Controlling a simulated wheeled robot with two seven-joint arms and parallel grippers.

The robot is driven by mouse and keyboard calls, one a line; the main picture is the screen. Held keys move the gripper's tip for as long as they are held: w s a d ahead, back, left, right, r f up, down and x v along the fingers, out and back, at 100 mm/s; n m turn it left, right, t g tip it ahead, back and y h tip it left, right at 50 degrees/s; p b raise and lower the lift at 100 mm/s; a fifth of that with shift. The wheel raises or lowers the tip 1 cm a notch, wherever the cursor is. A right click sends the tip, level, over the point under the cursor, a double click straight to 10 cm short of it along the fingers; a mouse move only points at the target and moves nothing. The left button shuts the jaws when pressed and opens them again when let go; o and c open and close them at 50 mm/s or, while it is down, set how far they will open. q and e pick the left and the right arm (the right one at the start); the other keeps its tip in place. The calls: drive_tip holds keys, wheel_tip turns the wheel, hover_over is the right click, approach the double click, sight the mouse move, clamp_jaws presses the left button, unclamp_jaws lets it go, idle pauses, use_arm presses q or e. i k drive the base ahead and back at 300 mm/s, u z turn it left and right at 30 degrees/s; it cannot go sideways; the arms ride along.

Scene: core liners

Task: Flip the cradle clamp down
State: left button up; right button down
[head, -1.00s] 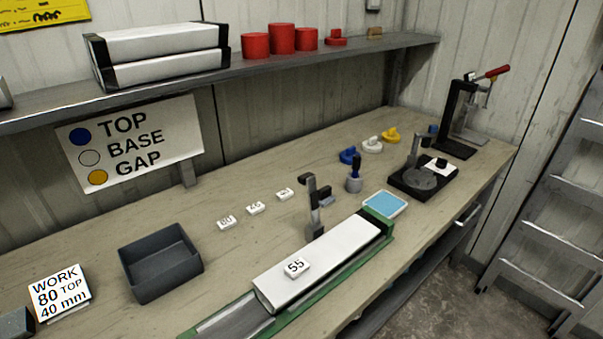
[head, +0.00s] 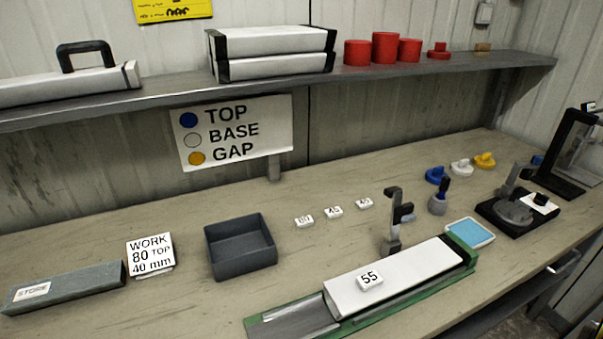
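The cradle clamp (head: 392,222) is a dark grey upright post with a hooked top and a small black block on its side. It stands upright at the back edge of the green cradle (head: 292,322). The clamp's arm does not lie across the liner. Neither of my grippers is in view.
A dark open bin (head: 240,246), a WORK card (head: 151,256) and a grey STORE block (head: 64,288) stand left of the cradle. Small numbered tags (head: 334,211) lie behind it. A blue pad (head: 470,233) lies right of the clamp. A shelf (head: 290,84) hangs above the bench.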

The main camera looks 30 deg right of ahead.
sight(396, 192)
drive_tip(key=u, duration=0.85)
drive_tip(key=k, duration=1.7)
drive_tip(key=z, duration=1.1)
drive_tip(key=i, duration=0.9)
